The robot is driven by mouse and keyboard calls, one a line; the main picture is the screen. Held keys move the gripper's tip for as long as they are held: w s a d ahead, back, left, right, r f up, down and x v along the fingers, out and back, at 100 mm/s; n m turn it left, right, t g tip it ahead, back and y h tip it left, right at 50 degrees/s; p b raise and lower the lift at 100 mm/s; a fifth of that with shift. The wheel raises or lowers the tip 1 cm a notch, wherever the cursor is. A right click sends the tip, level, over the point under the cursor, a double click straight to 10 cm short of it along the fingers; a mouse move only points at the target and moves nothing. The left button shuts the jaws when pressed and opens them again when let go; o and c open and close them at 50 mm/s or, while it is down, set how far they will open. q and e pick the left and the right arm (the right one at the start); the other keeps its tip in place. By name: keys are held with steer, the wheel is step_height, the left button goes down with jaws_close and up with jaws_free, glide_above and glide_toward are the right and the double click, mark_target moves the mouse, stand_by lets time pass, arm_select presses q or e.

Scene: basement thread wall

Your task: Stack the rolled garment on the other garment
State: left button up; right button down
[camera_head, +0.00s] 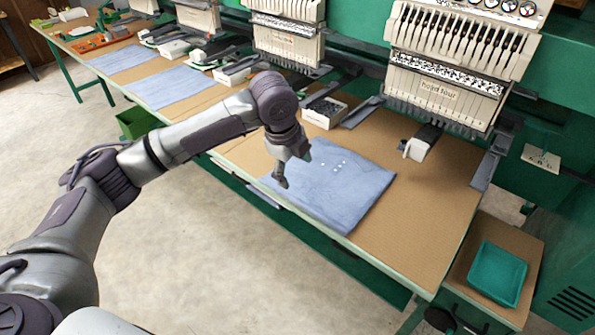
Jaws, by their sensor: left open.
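A light blue garment (345,195) lies flat and folded on the near brown work table, with a few small white spots on its upper part. My left gripper (282,181) points down at the left edge of this garment, and its fingers cover a little of the cloth. It is open, and I see nothing held in it. I cannot tell whether it touches the cloth. Two more flat blue garments lie further along the table, a nearer one (178,88) and a farther one (122,59). I cannot make out a rolled garment. My right gripper is out of view.
Embroidery machine heads (445,85) stand along the table's back. A small white box (324,113) sits behind the near garment. A green tray (497,273) rests on a lower stand at the right. The brown table top (430,215) is bare right of the garment.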

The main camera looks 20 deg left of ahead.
mark_target(304, 201)
arm_select(q)
steer(key=p+x, duration=0.1)
steer(key=x, duration=1.3)
steer(key=shift+a+r, duration=0.1)
steer(key=c, duration=1.4)
